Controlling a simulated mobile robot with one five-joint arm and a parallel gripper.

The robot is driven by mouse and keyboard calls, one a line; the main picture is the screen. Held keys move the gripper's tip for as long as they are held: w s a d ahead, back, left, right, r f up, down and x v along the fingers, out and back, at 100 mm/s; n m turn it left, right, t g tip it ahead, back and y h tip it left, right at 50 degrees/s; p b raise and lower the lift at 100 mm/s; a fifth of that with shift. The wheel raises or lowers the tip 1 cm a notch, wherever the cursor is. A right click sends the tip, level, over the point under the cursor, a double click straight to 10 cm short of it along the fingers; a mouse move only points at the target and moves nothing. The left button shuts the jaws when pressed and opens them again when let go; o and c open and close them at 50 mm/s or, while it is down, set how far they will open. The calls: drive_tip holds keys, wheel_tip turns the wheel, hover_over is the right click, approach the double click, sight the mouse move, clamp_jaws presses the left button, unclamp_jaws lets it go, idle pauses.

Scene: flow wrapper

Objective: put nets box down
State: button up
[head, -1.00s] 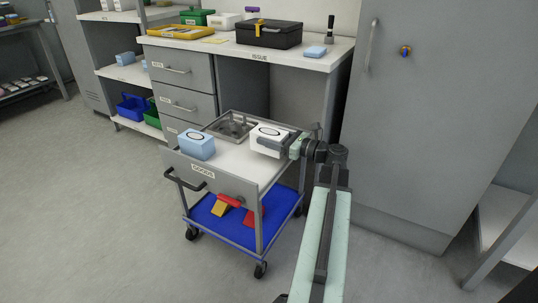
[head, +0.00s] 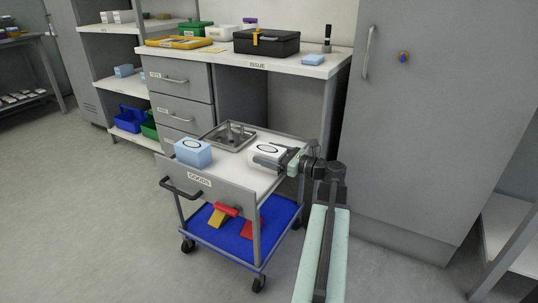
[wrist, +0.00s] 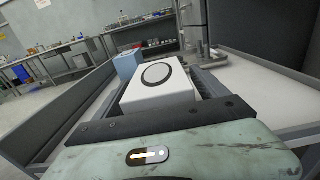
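The nets box, a white box (head: 266,149) with a dark oval ring on top, is at the right side of the cart's white top. My gripper (head: 270,159) reaches in from the right and is shut on it. The box looks level and down at the cart top, but its underside is hidden. In the wrist view the white box (wrist: 158,88) stands straight ahead of my gripper, with a dark finger along its right side.
A light blue box (head: 193,153) stands on the cart's left part, apart from the white box. A metal tray (head: 228,137) is set at the cart's back. The cart (head: 215,188) has a raised front panel labelled GOODS. A counter (head: 300,68) stands behind.

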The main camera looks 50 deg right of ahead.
drive_tip(key=shift+r, duration=0.25)
drive_tip(key=v, duration=1.2)
drive_tip(key=shift+f, duration=0.1)
